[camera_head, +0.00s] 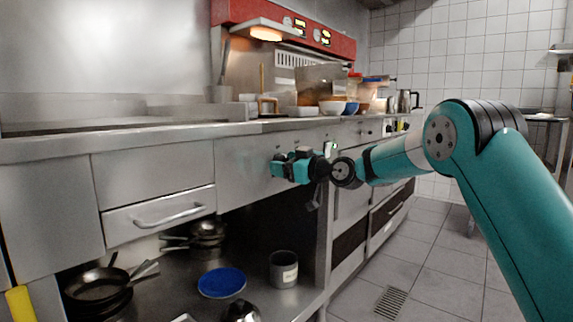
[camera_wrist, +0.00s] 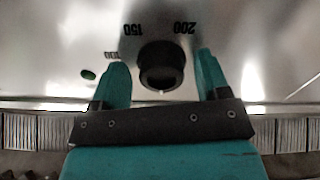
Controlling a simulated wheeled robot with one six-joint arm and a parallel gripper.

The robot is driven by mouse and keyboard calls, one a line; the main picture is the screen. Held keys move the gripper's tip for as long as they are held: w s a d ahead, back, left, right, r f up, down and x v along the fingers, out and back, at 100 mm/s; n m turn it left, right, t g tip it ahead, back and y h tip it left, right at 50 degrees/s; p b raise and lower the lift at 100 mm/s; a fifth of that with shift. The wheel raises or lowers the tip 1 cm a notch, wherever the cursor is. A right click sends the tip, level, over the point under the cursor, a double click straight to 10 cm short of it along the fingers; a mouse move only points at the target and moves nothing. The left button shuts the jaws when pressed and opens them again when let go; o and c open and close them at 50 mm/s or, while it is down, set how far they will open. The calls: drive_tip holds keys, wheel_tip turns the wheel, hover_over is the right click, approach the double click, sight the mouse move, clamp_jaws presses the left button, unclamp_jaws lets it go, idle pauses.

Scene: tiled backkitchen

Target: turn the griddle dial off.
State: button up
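The griddle dial is a round black knob (camera_wrist: 161,66) on the steel front panel, in the upper middle of the wrist view. Printed numbers 150 and 200 show upside down beside it, with a fainter number further left. A small white mark shows at the knob's lower edge. My gripper (camera_wrist: 161,72) is open, one teal finger on each side of the knob, with gaps visible on both sides. In the head view my gripper (camera_head: 280,167) is at the steel panel, and the knob is hidden behind it or too small to tell.
A green button or light (camera_wrist: 88,75) sits on the panel left of the left finger. A drawer with a handle (camera_head: 160,215) lies left of my gripper. An open shelf below holds pans (camera_head: 100,285), a blue plate (camera_head: 222,282) and a grey pot (camera_head: 284,268). Bowls (camera_head: 333,107) stand on the counter above.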

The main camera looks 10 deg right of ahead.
drive_tip(key=p+v, duration=0.1)
drive_tip(key=v, duration=1.6)
drive_tip(key=shift+s, duration=0.15)
drive_tip(key=shift+d, duration=0.1)
